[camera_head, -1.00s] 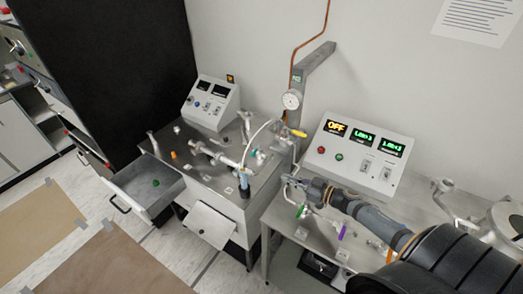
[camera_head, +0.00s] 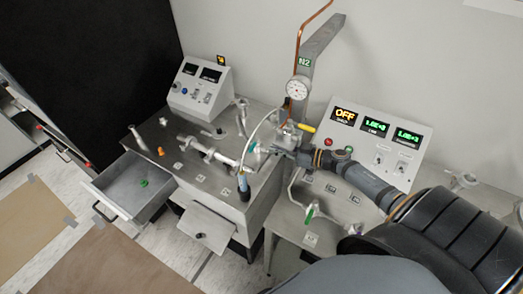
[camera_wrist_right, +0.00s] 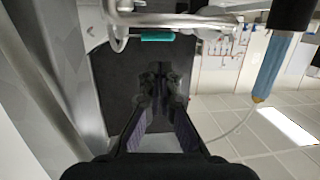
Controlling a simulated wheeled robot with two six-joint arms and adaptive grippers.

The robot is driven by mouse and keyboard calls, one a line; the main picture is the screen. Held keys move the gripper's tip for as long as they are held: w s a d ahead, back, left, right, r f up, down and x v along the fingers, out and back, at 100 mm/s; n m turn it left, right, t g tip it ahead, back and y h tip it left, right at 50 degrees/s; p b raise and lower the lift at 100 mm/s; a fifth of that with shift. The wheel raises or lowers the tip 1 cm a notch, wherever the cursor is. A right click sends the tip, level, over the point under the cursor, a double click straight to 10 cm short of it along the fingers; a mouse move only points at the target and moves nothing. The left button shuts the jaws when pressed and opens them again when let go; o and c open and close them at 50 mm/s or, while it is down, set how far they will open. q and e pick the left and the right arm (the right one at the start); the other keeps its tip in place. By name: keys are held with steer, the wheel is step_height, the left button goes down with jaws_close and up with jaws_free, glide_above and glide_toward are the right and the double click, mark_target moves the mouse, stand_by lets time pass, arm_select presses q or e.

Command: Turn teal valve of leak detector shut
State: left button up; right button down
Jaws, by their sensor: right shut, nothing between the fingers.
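The teal valve handle (camera_head: 251,147) shows small in the head view, on pipework at the back right of the left metal bench. In the right wrist view the teal handle (camera_wrist_right: 158,37) lies level below a metal pipe, above and beyond my fingertips. My right gripper (camera_head: 276,150) is just right of the handle in the head view, shut and empty. In the wrist view its fingers (camera_wrist_right: 160,82) are closed together, with a visible gap to the handle. The fingertips partly blend into the pipework in the head view. My left gripper is not in view.
A yellow handle (camera_head: 306,127) and a round gauge (camera_head: 298,88) are close to my right gripper. A blue-handled tube (camera_head: 243,182) stands at the bench front. A green handle (camera_head: 309,214) is on the right bench. An open drawer (camera_head: 130,184) juts out left.

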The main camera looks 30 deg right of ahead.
mark_target(254, 145)
steer(key=w, duration=0.1)
steer(key=w+a+f+b, duration=0.1)
steer(key=w+a, duration=0.1)
steer(key=shift+w+f+b, duration=0.3)
steer(key=shift+w+f, duration=0.05)
steer(key=shift+b+x, duration=0.3)
steer(key=shift+x, duration=0.65)
steer(key=shift+w+a+r, duration=0.1)
steer(key=shift+r, duration=0.1)
steer(key=shift+w+a+p, duration=0.3)
steer(key=shift+a+p, duration=0.1)
steer(key=shift+a, duration=0.05)
steer(key=shift+a+f, duration=0.1)
steer(key=shift+f, duration=0.1)
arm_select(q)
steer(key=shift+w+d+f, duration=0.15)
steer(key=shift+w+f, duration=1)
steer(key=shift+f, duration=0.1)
